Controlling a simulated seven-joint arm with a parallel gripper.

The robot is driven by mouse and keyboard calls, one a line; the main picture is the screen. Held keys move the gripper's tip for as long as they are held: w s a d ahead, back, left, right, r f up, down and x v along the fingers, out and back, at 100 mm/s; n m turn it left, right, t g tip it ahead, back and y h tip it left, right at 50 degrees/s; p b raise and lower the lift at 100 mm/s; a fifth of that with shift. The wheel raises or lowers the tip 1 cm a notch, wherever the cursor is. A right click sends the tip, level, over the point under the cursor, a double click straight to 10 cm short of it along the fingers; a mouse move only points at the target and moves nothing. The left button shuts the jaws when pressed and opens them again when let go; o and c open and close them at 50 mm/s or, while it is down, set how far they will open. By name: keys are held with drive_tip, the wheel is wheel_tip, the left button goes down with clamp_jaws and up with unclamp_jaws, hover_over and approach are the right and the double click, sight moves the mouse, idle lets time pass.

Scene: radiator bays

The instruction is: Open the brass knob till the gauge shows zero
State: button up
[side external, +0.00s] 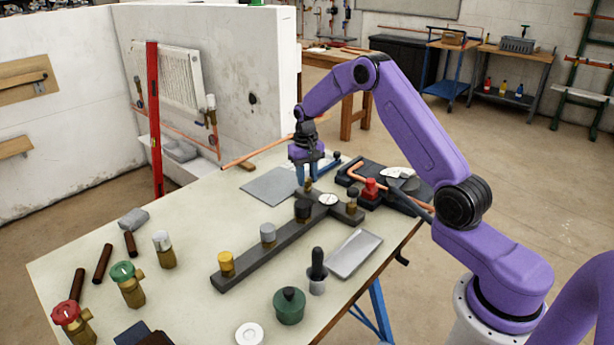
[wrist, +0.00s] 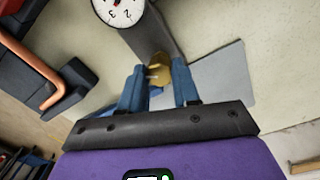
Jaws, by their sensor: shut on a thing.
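The brass knob (wrist: 158,70) sits at the end of a dark bar in the wrist view, between the blue fingers of my gripper (wrist: 159,88). The fingers are shut on it. In the side view my gripper (side external: 308,168) points down over that end of the bar, and the knob's lower part (side external: 308,186) shows beneath it. The round white gauge (side external: 328,199) lies face up on the dark bar. It also shows in the wrist view (wrist: 118,10), cut by the top edge, with a few digits visible. I cannot read where its needle points.
The dark bar (side external: 245,262) also carries yellow (side external: 226,262), grey (side external: 268,233) and black (side external: 303,208) caps. Another brass fitting (side external: 352,198) stands right of the gauge. A copper pipe (side external: 360,176) and red part (side external: 370,188) are close by. A grey sheet (side external: 268,187) lies flat behind.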

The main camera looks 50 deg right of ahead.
sight(307, 180)
drive_tip(key=n, duration=0.4)
drive_tip(key=shift+n, duration=1.9)
drive_tip(key=o, duration=1.1)
drive_tip(key=shift+c, duration=0.2)
wheel_tip(307, 180, up, 18)
drive_tip(key=shift+a+f, duration=0.2)
drive_tip(key=shift+f, duration=0.05)
drive_tip(key=shift+s, duration=0.1)
